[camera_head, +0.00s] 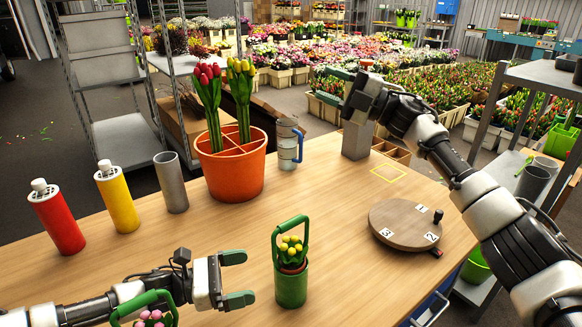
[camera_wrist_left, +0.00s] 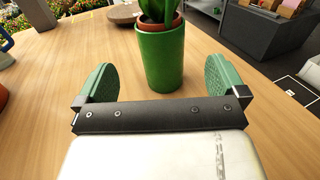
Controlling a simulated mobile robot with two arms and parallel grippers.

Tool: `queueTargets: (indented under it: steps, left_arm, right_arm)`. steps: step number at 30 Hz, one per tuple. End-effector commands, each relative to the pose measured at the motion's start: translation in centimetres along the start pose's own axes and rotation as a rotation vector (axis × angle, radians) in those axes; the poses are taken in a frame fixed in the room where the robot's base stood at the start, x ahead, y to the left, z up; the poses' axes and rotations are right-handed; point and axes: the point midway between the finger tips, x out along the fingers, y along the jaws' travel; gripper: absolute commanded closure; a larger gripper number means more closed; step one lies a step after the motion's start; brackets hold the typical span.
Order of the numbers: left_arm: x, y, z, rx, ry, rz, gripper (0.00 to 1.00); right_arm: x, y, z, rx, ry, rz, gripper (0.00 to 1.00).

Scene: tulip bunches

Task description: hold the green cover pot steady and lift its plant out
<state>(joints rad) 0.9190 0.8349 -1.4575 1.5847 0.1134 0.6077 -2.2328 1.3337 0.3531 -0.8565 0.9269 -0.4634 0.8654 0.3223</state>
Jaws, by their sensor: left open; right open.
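The green cover pot (camera_head: 291,291) stands upright on the wooden table. Its plant (camera_head: 292,250), with yellow buds and green leaves in a brown inner pot (camera_head: 293,268), sits in its top under a green arched handle (camera_head: 275,243). My left gripper (camera_head: 237,278) is open and empty, just left of the pot, with its fingers pointing at it. In the left wrist view the pot (camera_wrist_left: 161,62) stands ahead, between the lines of the two green fingers, apart from them. My right gripper (camera_head: 353,72) is open, far back above the table's rear edge; its fingers are partly hidden.
Pink flowers (camera_head: 152,316) with another green handle show at the front left, partly cut off. An orange pot (camera_head: 232,174) of tulips, a jug (camera_head: 288,146), yellow (camera_head: 117,198) and red (camera_head: 57,217) bottles stand behind. A numbered round board (camera_head: 405,222) lies right, with clear table between.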

Motion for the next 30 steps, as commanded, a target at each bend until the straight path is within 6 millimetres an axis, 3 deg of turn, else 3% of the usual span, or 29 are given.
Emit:
queueTargets:
  steps: [1, 3, 6, 9, 12, 16, 21, 26, 30]
  left_arm:
    - [0.0, 0.0, 0.0, 0.0, 0.0, 0.0, 0.0]
    - [0.0, 0.0, 0.0, 0.0, 0.0, 0.0, 0.0]
    - [0.0, 0.0, 0.0, 0.0, 0.0, 0.0, 0.0]
    - [0.0, 0.0, 0.0, 0.0, 0.0, 0.0, 0.0]
    - [0.0, 0.0, 0.0, 0.0, 0.0, 0.0, 0.0]
    - [0.0, 0.0, 0.0, 0.0, 0.0, 0.0, 0.0]
    - [0.0, 0.0, 0.0, 0.0, 0.0, 0.0, 0.0]
    - [0.3, 0.0, 0.0, 0.0, -0.001, -0.001, 0.0]
    - [1.9, 0.0, 0.1, 0.0, -0.003, -0.003, 0.0]
  right_arm:
    - [2.2, -0.3, -2.3, -0.02, 0.078, -0.087, 0.57]
    - [4.6, -1.7, -5.5, -0.039, 0.178, -0.234, 0.57]
    - [7.2, -4.4, -10.2, -0.074, 0.308, -0.504, 0.57]
    - [7.8, -7.7, -13.9, -0.112, 0.386, -0.827, 0.57]
    - [6.7, -10.4, -15.9, -0.152, 0.391, -1.15, 0.57]
    - [4.2, -12.2, -16.6, -0.204, 0.308, -1.507, 0.57]
    - [1.4, -12.4, -16.3, -0.252, 0.168, -1.79, 0.57]
    - [0.4, -12.2, -16.0, -0.268, 0.107, -1.881, 0.57]
    - [0.3, -12.2, -16.0, -0.268, 0.103, -1.886, 0.57]
